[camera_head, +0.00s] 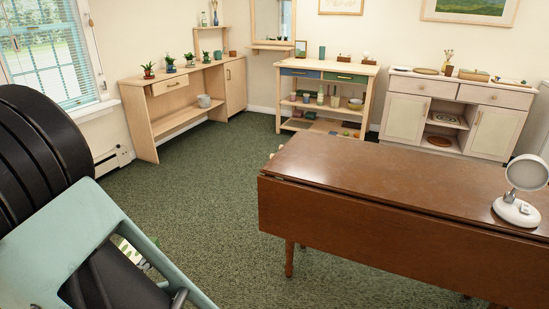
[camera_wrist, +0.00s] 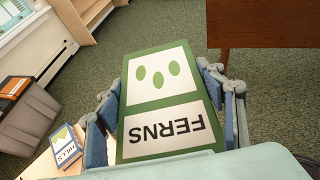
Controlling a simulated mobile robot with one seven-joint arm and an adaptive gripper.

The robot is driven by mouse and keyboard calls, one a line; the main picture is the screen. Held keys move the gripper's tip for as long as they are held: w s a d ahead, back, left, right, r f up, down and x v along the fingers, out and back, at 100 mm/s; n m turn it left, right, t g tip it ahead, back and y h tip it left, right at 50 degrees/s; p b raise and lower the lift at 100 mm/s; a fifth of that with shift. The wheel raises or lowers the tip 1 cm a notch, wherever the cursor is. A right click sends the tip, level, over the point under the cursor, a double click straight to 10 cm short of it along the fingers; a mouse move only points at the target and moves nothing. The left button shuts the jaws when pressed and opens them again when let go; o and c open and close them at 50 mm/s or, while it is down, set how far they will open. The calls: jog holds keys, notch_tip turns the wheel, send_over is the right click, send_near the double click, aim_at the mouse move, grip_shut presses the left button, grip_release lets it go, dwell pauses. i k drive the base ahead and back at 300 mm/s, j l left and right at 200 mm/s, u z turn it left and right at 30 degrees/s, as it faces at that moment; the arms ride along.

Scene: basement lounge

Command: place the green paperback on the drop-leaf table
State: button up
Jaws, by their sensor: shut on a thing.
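The green paperback (camera_wrist: 160,100) has a white cover with green ovals and the word FERNS, upside down in the wrist view. My gripper (camera_wrist: 164,88) is shut on it, with one finger pad against each long side. The book is held above the floor. The drop-leaf table (camera_head: 390,175) is dark brown wood and stands at the right in the head view, its near leaf hanging down. A brown panel of it (camera_wrist: 268,22) shows at the top right of the wrist view, apart from the book. In the head view my arm hides most of the gripper and book.
A white round mirror lamp (camera_head: 518,195) stands at the table's right; the rest of the visible top is clear. A small blue book (camera_wrist: 67,146) lies on a pale surface beside a grey bin (camera_wrist: 22,110). Wooden shelving units line the far wall. Green carpet lies open left of the table.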

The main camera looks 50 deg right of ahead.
aim_at(423, 175)
jog(key=l+z, duration=0.15)
jog(key=z, duration=0.25)
jog(key=k+l+z, duration=0.1)
jog(key=z, duration=0.35)
jog(key=l+z, duration=0.4)
jog(key=l, duration=0.25)
jog(key=l+z, duration=0.15)
jog(key=l, duration=0.3)
jog(key=i+l+z, duration=0.1)
jog(key=l, duration=0.35)
jog(key=i+l+z, duration=0.15)
jog(key=l, duration=0.25)
jog(key=i+l, duration=0.1)
jog(key=l, duration=0.45)
jog(key=i+l, duration=0.1)
jog(key=l, duration=0.45)
